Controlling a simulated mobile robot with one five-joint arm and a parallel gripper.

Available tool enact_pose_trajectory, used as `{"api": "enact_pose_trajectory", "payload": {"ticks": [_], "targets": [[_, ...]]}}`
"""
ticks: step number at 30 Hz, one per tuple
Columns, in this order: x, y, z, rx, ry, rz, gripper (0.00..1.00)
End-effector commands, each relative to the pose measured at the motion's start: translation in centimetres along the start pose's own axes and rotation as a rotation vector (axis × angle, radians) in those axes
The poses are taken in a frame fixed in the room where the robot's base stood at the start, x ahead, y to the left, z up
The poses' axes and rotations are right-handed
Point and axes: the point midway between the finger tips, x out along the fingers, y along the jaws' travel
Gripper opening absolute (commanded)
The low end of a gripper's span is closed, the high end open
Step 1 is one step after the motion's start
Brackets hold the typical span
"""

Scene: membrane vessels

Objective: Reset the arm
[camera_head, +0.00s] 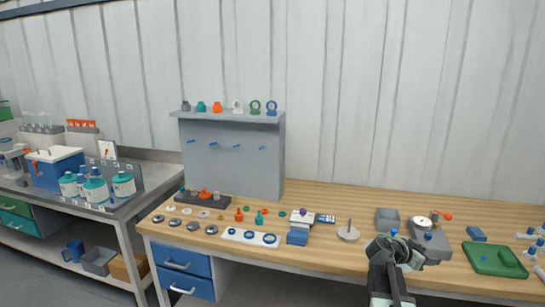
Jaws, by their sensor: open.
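My gripper (396,245) is at the lower right, at the end of my dark arm, which rises from the bottom edge of the view. It is in front of the wooden bench (330,194) and overlaps its front edge in the picture. I see nothing clearly held in it. Its fingers are small and partly merge with the dark parts behind them. A small blue knob shows just above it; I cannot tell what it belongs to.
Around my gripper on the bench are a grey disc with a post (348,234), a grey bin (387,217), a round gauge (421,223) and a green tray (495,260). A grey pegboard (235,165) stands at the back left. A second bench with bottles (95,190) is further left.

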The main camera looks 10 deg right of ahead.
Motion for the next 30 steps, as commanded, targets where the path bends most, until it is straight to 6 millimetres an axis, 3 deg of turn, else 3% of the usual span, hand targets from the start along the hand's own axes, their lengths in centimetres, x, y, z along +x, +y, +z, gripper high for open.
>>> {"api": "enact_pose_trajectory", "payload": {"ticks": [8, 13, 16, 20, 24, 27, 30], "targets": [[-6.4, -5.2, 2.8, -0.016, -0.052, -0.107, 0.49], [-11.9, -7.4, 7.4, -0.058, -0.187, -0.166, 0.49], [-16.4, -8.1, 11.6, -0.155, -0.318, -0.21, 0.49], [-24.4, -7.4, 18.9, -0.408, -0.567, -0.309, 0.49], [-32.4, -4.1, 25.6, -0.773, -0.856, -0.503, 0.49], [-35.7, -2.2, 27.7, -0.988, -0.982, -0.662, 0.49], [-36.8, -1.6, 28.2, -1.121, -1.007, -0.754, 0.49]]}}
